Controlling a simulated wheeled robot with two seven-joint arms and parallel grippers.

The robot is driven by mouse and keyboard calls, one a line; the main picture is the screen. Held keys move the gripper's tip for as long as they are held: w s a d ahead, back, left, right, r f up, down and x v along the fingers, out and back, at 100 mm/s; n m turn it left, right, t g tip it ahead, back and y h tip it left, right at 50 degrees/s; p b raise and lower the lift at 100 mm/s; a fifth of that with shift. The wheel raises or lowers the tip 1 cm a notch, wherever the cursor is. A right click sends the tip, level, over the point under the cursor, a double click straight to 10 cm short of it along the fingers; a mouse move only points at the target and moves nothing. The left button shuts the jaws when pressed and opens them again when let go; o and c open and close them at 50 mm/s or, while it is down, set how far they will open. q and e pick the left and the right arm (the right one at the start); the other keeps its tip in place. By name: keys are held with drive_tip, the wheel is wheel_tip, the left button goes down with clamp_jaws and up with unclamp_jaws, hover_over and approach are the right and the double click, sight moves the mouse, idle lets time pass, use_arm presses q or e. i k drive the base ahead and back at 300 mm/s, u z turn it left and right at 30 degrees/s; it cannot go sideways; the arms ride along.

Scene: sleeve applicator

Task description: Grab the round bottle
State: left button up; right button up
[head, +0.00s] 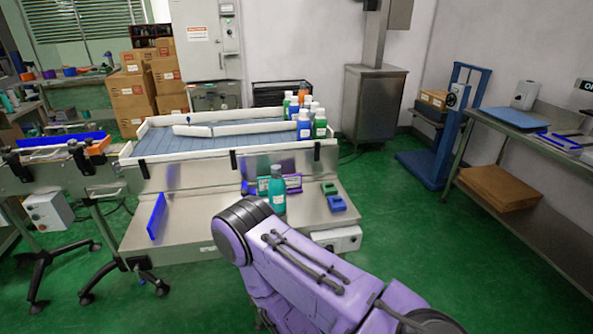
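A teal bottle with a grey-green cap (277,192) stands upright on the steel ledge at the front of the machine; it looks round. My purple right arm reaches in from the lower right, and its dark joint is just below and left of this bottle in the picture. The gripper on that arm does not show. My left arm and gripper are out of view. Nothing is seen touching the teal bottle.
Several white, green and blue bottles (304,123) stand at the right end of the conveyor (205,142).

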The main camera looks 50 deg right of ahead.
sight(277, 184)
drive_tip(key=z, duration=1.75)
